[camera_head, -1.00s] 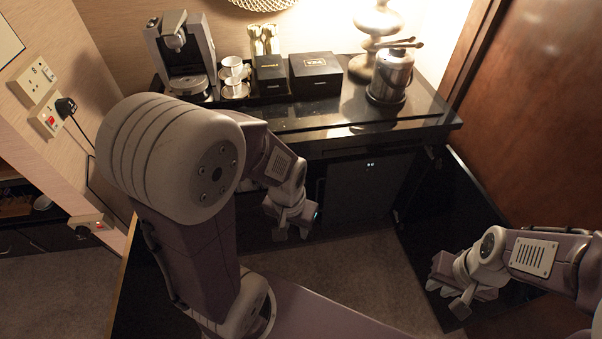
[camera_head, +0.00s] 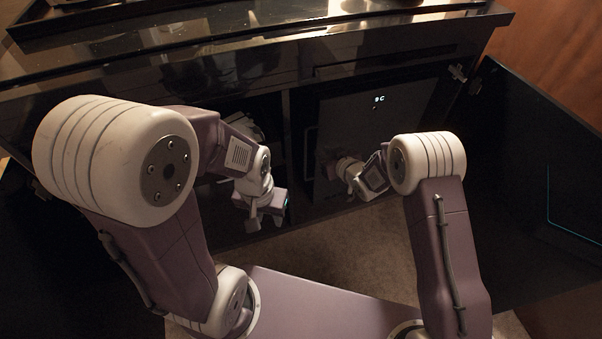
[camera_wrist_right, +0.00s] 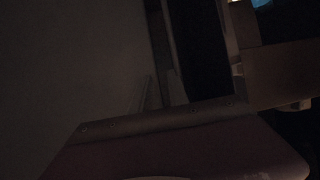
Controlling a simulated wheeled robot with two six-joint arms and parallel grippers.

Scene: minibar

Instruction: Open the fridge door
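The fridge (camera_head: 365,120) is a dark front with a small lit display in the cabinet's right compartment, in the head view. Its door looks closed, and a thin vertical handle (camera_head: 309,150) shows along its left edge. My right gripper (camera_head: 326,169) is in front of the door's lower left part, close to the handle; I cannot tell whether it touches.
An open black cabinet door (camera_head: 535,140) stands on the right, beside my right arm. The dark glossy counter (camera_head: 200,45) runs above the fridge. The compartment left of the fridge is open. Carpet (camera_head: 350,240) is clear in front.

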